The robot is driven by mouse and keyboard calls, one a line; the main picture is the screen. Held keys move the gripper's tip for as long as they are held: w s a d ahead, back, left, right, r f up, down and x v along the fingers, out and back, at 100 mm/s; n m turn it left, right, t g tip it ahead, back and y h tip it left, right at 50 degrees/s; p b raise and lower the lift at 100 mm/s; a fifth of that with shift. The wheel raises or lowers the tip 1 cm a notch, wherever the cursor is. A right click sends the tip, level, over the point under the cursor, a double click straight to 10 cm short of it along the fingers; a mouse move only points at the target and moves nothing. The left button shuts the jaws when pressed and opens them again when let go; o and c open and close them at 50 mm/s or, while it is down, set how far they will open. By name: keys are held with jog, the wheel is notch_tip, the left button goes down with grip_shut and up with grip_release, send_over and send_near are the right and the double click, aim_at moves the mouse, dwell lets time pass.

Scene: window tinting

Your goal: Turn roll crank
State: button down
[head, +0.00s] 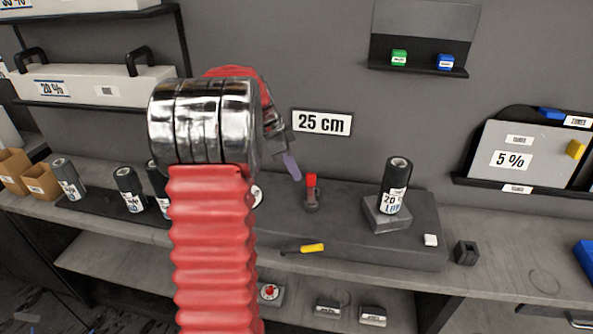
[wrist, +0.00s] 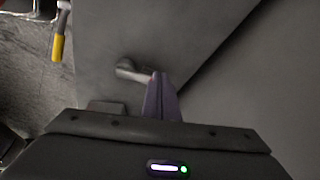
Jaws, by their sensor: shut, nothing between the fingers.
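The roll crank (head: 311,198) appears to be the small dark piece with an upright red knob on the grey workbench platform in the head view. In the wrist view a grey metal lever (wrist: 130,70), likely the crank's arm, ends close to my fingertips. Its far end is partly hidden behind them. My gripper (head: 292,168) has purple fingers, shut and empty, above and a little left of the red knob in the head view. The fingers also show in the wrist view (wrist: 161,95). I cannot tell whether they touch the crank.
A yellow-handled tool (head: 306,249) lies at the platform's front edge. A dark roll (head: 396,184) stands on a block to the right, with a small white block (head: 431,240) nearby. More dark rolls (head: 128,190) stand left. A "25 cm" sign (head: 322,123) hangs behind.

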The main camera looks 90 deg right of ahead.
jog(key=w, duration=0.3)
jog(key=shift+w+d+r, duration=0.15)
jog(key=shift+w+r, duration=0.05)
jog(key=shift+w, duration=0.2)
jog(key=v, duration=0.9)
jog(key=shift+d+r, duration=0.15)
jog(key=shift+r, duration=0.1)
jog(key=shift+s, duration=0.1)
dwell(0.8)
